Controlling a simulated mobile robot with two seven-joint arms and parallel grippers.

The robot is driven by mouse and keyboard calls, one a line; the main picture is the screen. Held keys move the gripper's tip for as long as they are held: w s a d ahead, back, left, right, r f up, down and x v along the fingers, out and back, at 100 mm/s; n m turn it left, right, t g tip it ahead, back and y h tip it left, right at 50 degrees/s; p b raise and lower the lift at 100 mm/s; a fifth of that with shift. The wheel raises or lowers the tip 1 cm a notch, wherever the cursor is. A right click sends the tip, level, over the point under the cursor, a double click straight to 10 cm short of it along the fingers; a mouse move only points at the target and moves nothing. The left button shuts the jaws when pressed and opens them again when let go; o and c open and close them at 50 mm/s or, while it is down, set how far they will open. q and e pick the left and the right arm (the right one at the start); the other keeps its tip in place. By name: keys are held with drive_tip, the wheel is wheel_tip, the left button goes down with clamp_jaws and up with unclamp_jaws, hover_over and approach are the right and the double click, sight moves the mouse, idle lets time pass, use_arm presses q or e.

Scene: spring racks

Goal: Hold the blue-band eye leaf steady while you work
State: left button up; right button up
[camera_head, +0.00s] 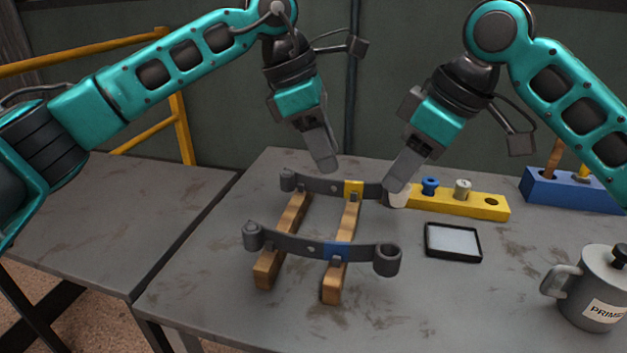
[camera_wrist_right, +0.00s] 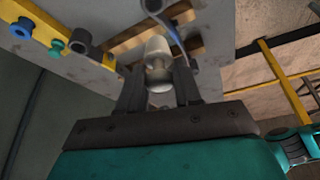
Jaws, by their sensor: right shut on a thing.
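The blue-band eye leaf (camera_head: 300,247) is a dark curved strip with a blue band (camera_head: 337,251) and an eye at each end. It lies across the front of two wooden bars. A yellow-band leaf (camera_head: 325,187) lies behind it. My left gripper (camera_head: 327,165) hangs above the yellow-band leaf, apart from the blue-band leaf; its finger gap is hidden. My right gripper (camera_head: 396,188) is shut on a pale bushing (camera_wrist_right: 158,62), beside the right end of the yellow-band leaf. The bushing also shows below the fingertips in the head view (camera_head: 398,201).
A yellow rack (camera_head: 460,204) holding bushings stands at the right, with a blue rack (camera_head: 575,191) behind it. A black-rimmed tray (camera_head: 453,257) lies in front. A grey can (camera_head: 590,300) is at the near right. The table's front left is clear.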

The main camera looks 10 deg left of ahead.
sight(314, 242)
use_arm(q)
drive_tip(key=s+f+y, duration=0.1)
drive_tip(key=f, duration=0.4)
drive_tip(key=f+y, duration=0.1)
drive_tip(key=f, duration=0.5)
drive_tip(key=s+a+f+m+y, duration=0.1)
drive_tip(key=f+y, duration=0.1)
drive_tip(key=f, duration=0.3)
drive_tip(key=shift+s+f+g, duration=0.3)
drive_tip(key=shift+g, duration=0.1)
drive_tip(key=shift+c, duration=0.4)
clamp_jaws()
idle(0.4)
use_arm(e)
drive_tip(key=shift+f, duration=1.45)
